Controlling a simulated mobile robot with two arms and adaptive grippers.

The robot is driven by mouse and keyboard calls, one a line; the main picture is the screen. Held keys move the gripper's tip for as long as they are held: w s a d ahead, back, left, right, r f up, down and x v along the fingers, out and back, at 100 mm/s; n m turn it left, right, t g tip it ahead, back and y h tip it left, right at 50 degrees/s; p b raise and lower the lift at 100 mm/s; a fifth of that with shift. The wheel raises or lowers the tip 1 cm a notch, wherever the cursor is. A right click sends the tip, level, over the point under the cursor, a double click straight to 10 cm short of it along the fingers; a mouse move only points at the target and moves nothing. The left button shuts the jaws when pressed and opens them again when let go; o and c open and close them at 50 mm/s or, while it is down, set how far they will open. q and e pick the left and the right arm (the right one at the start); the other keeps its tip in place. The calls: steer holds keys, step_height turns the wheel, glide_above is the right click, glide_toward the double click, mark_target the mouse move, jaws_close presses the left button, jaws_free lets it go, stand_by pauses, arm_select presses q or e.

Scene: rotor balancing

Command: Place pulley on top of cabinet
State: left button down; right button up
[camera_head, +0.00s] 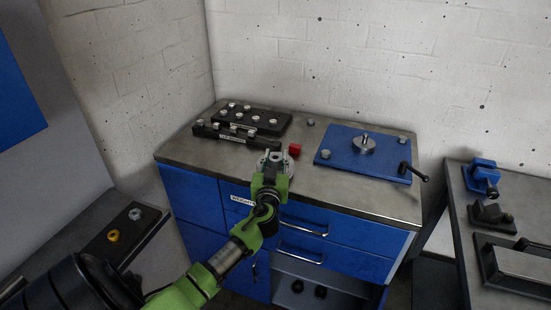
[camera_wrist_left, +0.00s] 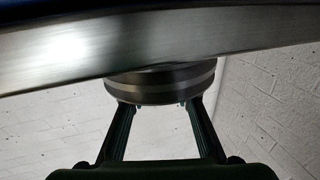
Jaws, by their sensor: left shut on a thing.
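The cabinet has blue doors and drawers and a grey metal top (camera_head: 330,192). My left gripper (camera_head: 271,168) is over the front part of this top, left of its middle. It is shut on the pulley (camera_head: 278,158), a round metal disc mostly hidden by the fingers. In the left wrist view the pulley (camera_wrist_left: 162,84) shows as a dark disc with a lighter band between the two fingertips (camera_wrist_left: 160,103). The brushed metal surface (camera_wrist_left: 50,50) lies right against it in that picture; I cannot tell whether they touch. My right gripper is not in view.
On the cabinet top, a black weight rack (camera_head: 240,125) stands at back left, a small red block (camera_head: 294,149) lies just beyond the gripper, and a blue plate with a crank (camera_head: 350,160) is at right. Bare top lies between them and the front edge.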

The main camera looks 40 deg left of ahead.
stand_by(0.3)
arm_select(q)
steer(key=shift+f, duration=0.1)
steer(key=c, duration=1.6)
jaws_free()
steer(key=shift+f, duration=0.1)
steer(key=shift+s+d, duration=0.1)
steer(key=shift+s+d, duration=0.15)
steer(key=shift+b+v, duration=1.25)
steer(key=shift+v, duration=4.5)
